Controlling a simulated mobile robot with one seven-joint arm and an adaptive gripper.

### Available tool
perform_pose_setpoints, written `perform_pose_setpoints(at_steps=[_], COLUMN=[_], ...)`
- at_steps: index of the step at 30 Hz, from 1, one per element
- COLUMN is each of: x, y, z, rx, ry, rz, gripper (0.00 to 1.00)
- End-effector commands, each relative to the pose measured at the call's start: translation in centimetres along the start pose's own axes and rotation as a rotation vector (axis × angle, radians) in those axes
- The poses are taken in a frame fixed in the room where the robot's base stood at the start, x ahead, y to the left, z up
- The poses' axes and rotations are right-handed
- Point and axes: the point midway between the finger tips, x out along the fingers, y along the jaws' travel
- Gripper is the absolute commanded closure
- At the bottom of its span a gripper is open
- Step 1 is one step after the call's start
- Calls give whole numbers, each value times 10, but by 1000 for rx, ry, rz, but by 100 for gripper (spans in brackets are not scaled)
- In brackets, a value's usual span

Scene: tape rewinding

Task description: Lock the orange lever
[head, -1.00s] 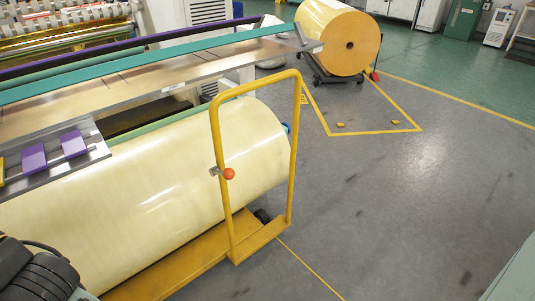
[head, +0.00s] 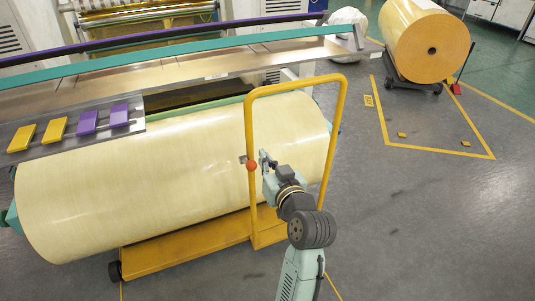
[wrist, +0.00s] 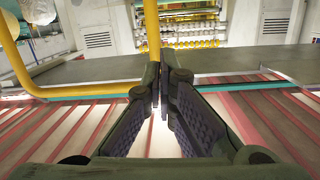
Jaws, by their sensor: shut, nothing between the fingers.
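The orange lever shows as a round orange-red knob (head: 251,166) on a small metal bracket at the left post of the yellow cart handle (head: 296,84). My gripper (head: 263,158) is just right of the knob in the head view, close to the left post; I cannot tell whether it touches. In the wrist view my gripper (wrist: 161,82) has its fingers together with nothing held. A yellow post (wrist: 152,28) rises right behind the fingertips there. The knob is not visible in the wrist view.
A large cream roll (head: 170,170) lies on the yellow cart (head: 190,248) left of the handle. A steel shelf with yellow and purple blocks (head: 88,122) and a teal bar (head: 170,62) run above it. Another roll (head: 425,40) stands back right. The grey floor (head: 420,220) at right is clear.

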Motion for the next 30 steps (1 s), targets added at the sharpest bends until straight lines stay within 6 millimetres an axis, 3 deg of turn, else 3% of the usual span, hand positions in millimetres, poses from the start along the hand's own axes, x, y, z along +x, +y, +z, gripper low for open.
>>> perform_pose_setpoints(at_steps=[13, 17, 27, 30], x=[10, 30, 102, 95], y=[0, -1, -1, 0], z=[-1, -3, -3, 17], rx=[2, 1, 1, 3], ry=[-1, 0, -1, -5], rz=[-2, -3, -3, 1], gripper=[100, 100, 100, 100])
